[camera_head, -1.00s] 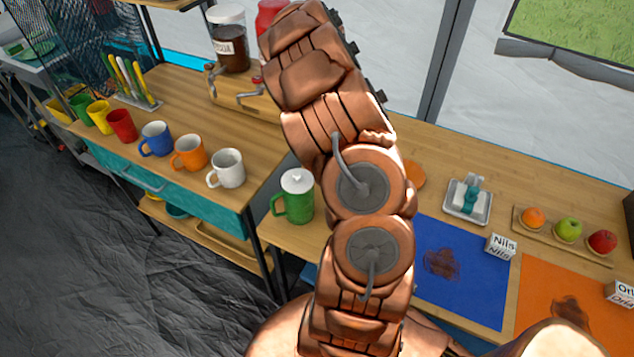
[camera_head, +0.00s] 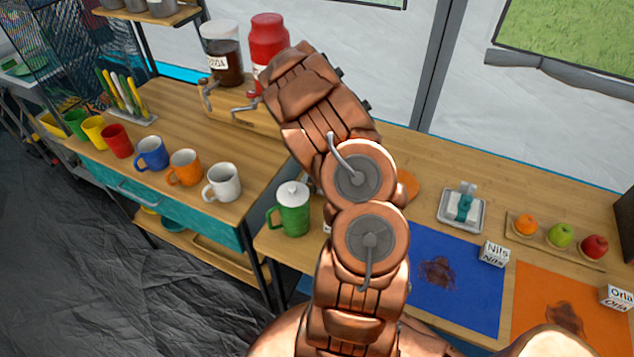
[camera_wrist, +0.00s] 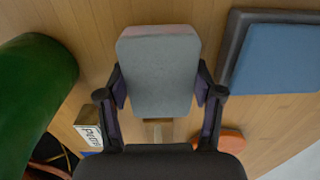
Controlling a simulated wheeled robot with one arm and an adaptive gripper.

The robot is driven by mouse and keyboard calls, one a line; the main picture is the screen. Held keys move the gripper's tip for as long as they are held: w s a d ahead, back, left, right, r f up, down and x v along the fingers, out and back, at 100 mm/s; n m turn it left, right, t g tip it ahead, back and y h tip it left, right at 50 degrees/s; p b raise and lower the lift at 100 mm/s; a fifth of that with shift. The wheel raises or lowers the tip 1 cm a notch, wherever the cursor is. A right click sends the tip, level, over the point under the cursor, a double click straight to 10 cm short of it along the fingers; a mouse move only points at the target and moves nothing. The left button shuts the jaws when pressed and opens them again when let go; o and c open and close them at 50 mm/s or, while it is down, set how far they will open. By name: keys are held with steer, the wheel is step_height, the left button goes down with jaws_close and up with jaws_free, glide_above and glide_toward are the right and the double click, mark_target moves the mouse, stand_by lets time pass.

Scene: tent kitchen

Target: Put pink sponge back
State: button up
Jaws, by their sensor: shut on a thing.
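In the wrist view, my gripper (camera_wrist: 160,90) has its two dark fingers closed on the sides of a block-shaped sponge (camera_wrist: 158,65). The face of the sponge towards the camera looks grey, and a pinkish strip shows along its top edge. The sponge is over a wooden surface; I cannot tell whether it touches it. In the head view, my arm hides the gripper and the sponge.
A green lidded jug (camera_head: 294,210) stands left of my arm; a green rounded surface (camera_wrist: 35,100) fills the wrist view's left. A blue slab on a dark base (camera_wrist: 280,60) is at right. An orange round piece (camera_wrist: 231,141) and lettered block (camera_wrist: 88,126) lie nearby.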

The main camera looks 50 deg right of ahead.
steer(key=shift+f, duration=1.05)
steer(key=shift+f, duration=0.15)
steer(key=o, duration=1.1)
steer(key=shift+r, duration=0.2)
